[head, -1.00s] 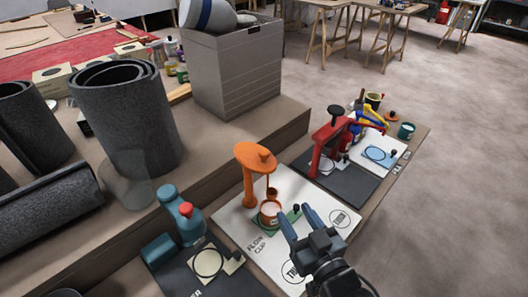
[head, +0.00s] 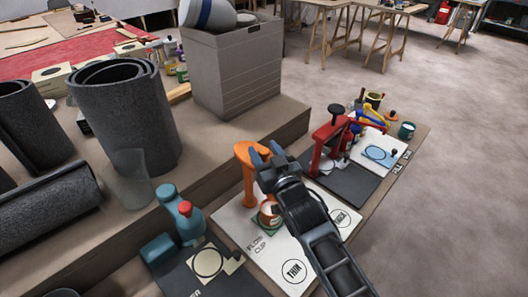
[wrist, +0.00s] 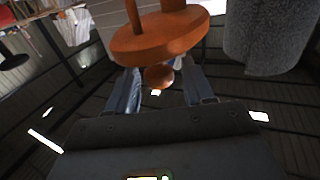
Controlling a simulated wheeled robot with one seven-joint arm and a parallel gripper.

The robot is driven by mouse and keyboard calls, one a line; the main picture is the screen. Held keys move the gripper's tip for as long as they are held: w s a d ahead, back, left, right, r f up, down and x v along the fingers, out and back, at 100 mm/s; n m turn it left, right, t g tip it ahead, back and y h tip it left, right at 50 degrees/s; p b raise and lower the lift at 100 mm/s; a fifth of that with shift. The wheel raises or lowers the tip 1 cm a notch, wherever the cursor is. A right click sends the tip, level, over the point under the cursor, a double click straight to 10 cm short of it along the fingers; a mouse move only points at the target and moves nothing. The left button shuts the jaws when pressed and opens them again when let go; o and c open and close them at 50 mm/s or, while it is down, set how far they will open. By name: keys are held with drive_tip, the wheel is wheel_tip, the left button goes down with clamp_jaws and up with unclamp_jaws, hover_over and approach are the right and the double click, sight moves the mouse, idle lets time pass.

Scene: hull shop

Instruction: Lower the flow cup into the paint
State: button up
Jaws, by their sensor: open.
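The orange flow cup stand (head: 248,180) stands on a white board (head: 262,262) lettered FLOW CUP. My gripper (head: 264,153) is open at the stand's head, its fingers pointing away from me. In the wrist view, which looks upside down, the stand's round orange head (wrist: 160,40) is close, and its small orange knob (wrist: 159,76) shows between the two open fingers. I cannot tell if they touch it. The paint pot (head: 268,216) sits below on a green base, partly covered by my arm. The hanging cup is hidden in the head view.
A red press-like stand (head: 318,150) on a dark board is close on the right. A grey bin (head: 235,75) and dark rolls (head: 125,115) are on the higher bench behind.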

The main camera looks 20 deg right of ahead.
drive_tip(key=shift+w, duration=0.4)
drive_tip(key=shift+c, duration=0.3)
clamp_jaws()
